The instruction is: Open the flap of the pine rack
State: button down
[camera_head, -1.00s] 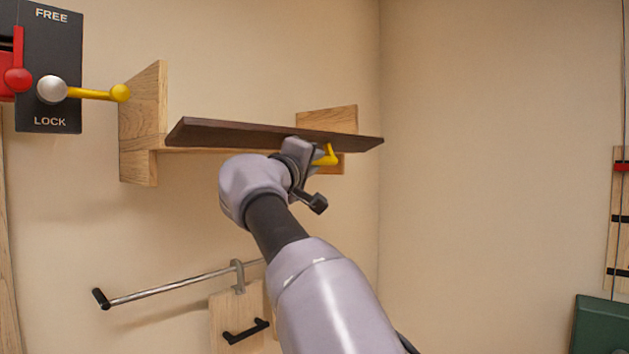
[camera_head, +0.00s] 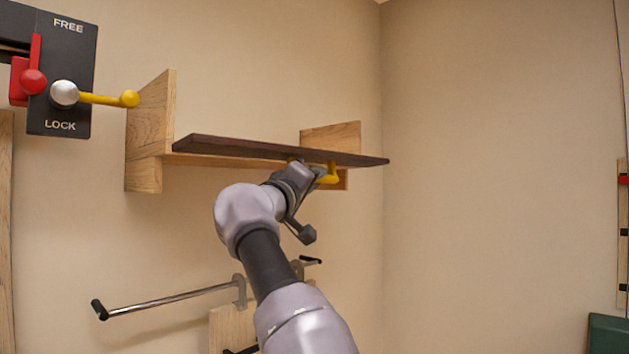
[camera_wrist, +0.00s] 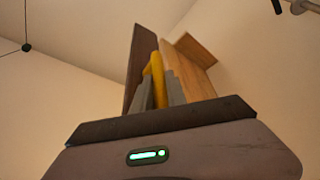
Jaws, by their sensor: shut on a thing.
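The pine rack (camera_head: 150,130) is fixed on the back wall, with pale wooden end panels. Its dark brown flap (camera_head: 265,149) stands out from the rack, seen nearly edge-on as a thin, slanting board. A yellow handle (camera_head: 330,175) sits at the flap's underside, right of its middle. My gripper (camera_head: 306,174) reaches up from below and is shut on this handle. In the wrist view, the grey fingers (camera_wrist: 159,96) flank the yellow handle (camera_wrist: 156,72), with the dark flap (camera_wrist: 138,62) to the left and pine wood (camera_wrist: 195,75) to the right. The rack's inside is hidden.
A black FREE/LOCK panel (camera_head: 70,110) with a yellow lever (camera_head: 105,99) and a red knob (camera_head: 33,82) is at the left. A metal rail (camera_head: 170,299) juts out below the rack.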

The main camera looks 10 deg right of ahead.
jog(key=shift+r, duration=0.15)
jog(key=c, duration=1.3)
grip_release()
jog(key=shift+w+a, duration=0.1)
jog(key=shift+c, duration=0.2)
jog(key=shift+s+f, duration=0.2)
jog(key=shift+f, duration=0.05)
jog(key=b+v, duration=0.6)
jog(key=v, duration=1.1)
jog(key=shift+a, duration=0.1)
jog(key=shift+c, duration=0.5)
